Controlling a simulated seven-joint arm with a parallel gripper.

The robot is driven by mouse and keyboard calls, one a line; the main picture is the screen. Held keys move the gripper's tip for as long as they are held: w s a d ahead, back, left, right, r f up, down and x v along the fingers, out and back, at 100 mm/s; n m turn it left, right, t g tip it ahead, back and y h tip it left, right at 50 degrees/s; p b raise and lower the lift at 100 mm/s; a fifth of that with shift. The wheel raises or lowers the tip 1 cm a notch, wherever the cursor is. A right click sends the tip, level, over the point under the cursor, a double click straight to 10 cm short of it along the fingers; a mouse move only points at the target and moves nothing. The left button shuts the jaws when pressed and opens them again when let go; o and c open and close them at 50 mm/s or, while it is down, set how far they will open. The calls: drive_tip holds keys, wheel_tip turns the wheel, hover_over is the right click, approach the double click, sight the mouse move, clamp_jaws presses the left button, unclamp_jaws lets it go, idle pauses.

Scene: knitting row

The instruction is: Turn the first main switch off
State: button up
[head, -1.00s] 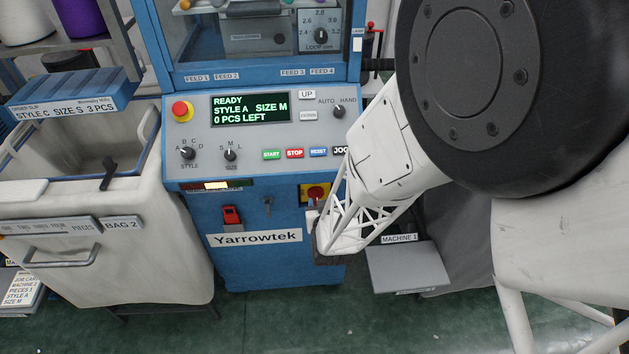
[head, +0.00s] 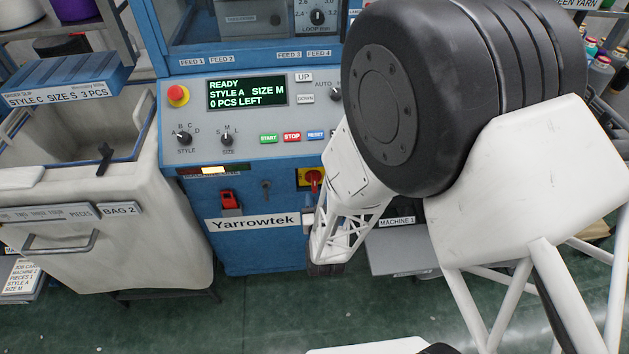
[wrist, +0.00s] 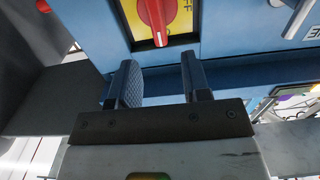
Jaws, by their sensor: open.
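The main switch (head: 313,178) is a red rotary knob on a yellow plate, on the blue front of the machine below the control panel. In the wrist view the red knob (wrist: 157,18) is at the top, with its narrow grip pointing down the picture and part of the word "OFF" on the plate beside it. My gripper (wrist: 160,80) is open and empty, its two fingers just below the knob in that view and apart from it. In the head view my gripper (head: 325,268) hangs low in front of the machine, its fingers partly hidden.
The control panel (head: 240,155) above has a green display, knobs and buttons. A red lockout-like piece (head: 229,200) and a keyhole sit left of the switch. A grey shelf (head: 400,255) is to the right, and a white bin (head: 165,230) to the left.

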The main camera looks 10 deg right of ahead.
sight(315, 183)
drive_tip(key=shift+w, duration=3.8)
clamp_jaws()
